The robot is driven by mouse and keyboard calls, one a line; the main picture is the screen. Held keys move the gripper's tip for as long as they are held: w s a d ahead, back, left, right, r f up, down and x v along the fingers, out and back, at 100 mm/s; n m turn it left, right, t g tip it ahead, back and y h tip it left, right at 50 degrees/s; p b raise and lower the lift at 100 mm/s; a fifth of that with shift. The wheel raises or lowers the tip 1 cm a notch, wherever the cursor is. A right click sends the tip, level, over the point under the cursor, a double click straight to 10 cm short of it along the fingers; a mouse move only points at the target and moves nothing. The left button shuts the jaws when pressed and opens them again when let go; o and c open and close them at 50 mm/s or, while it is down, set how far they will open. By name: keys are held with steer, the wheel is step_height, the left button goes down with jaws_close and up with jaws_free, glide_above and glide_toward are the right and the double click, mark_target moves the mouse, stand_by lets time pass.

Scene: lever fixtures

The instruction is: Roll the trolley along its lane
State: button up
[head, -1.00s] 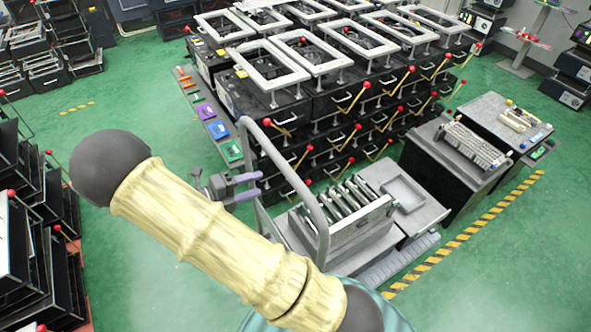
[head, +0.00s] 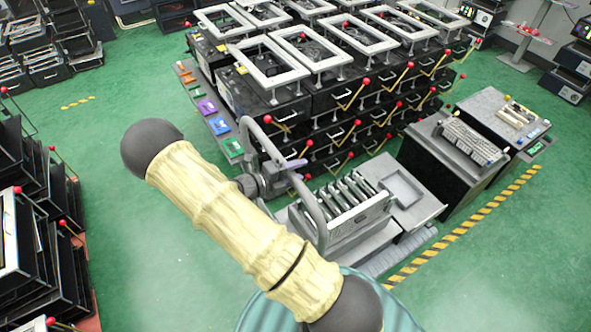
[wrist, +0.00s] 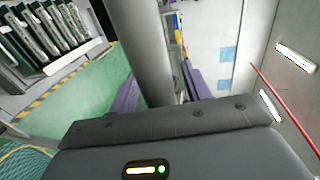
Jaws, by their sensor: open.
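The trolley has a grey tubular push handle (head: 311,217) and a low base carrying a rack of upright plates (head: 345,208). It stands at the middle right of the head view. In the wrist view the handle tube (wrist: 143,50) runs between the two purple fingers of my gripper (wrist: 163,92), which are apart. Whether either finger touches the tube cannot be told. The other finger is mostly hidden in the head view.
A yellow-black floor stripe (head: 470,225) runs along the right of the trolley. Dark cabinets (head: 450,158) stand beyond it. A large stack of black drawers (head: 330,100) with red-knobbed levers stands behind. Dark shelving (head: 35,230) is at left. Green floor (head: 130,260) between is clear.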

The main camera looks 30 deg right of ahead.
steer(key=shift+c, duration=0.5)
jaws_close()
steer(key=shift+a, duration=0.2)
